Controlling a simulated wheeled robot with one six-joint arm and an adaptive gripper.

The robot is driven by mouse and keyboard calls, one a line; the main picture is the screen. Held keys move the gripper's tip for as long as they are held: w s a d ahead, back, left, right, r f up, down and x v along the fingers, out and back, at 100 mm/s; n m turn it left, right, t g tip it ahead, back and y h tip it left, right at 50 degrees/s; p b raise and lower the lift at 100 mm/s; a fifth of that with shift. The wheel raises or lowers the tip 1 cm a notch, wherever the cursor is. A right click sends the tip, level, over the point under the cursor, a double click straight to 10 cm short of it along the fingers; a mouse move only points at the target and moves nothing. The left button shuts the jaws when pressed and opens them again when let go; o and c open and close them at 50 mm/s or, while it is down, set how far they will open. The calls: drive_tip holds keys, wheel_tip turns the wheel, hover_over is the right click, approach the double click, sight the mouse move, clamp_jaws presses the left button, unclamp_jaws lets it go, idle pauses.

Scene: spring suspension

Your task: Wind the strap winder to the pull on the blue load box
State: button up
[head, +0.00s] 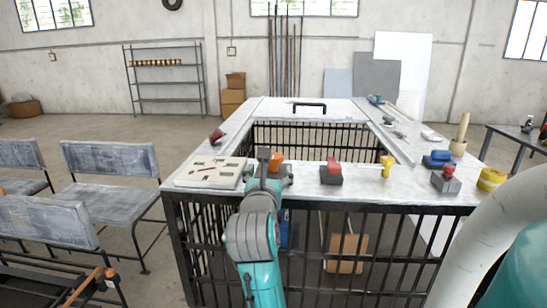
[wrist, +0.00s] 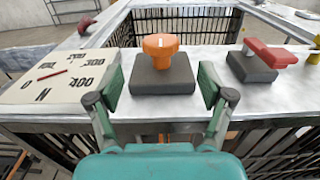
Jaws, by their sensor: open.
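An orange knob (wrist: 162,45) with a white mark stands on a dark block (wrist: 162,85); it also shows in the head view (head: 275,163). My gripper (wrist: 162,78) is open, its fingers apart on either side of the block's near part, and nothing is between them. A red crank-like handle (wrist: 270,52) sits on another dark block (wrist: 250,67) to the right. I cannot tell which is the strap winder. A pale dial board (wrist: 40,95) marked N, up to 400, has a red needle pointing near its left marks. A blue box (head: 287,236) shows partly behind my arm, below the tabletop.
A wooden box (head: 346,253) is inside the barred stand. A yellow handle (head: 387,165), a grey box with a red button (head: 446,180), a blue item (head: 438,158) and a yellow roll (head: 491,179) are along the right. Chairs (head: 110,180) stand at left.

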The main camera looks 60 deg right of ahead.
sight(272, 160)
drive_tip(key=x, duration=0.9)
drive_tip(key=shift+d, duration=0.25)
drive_tip(key=c, duration=1.2)
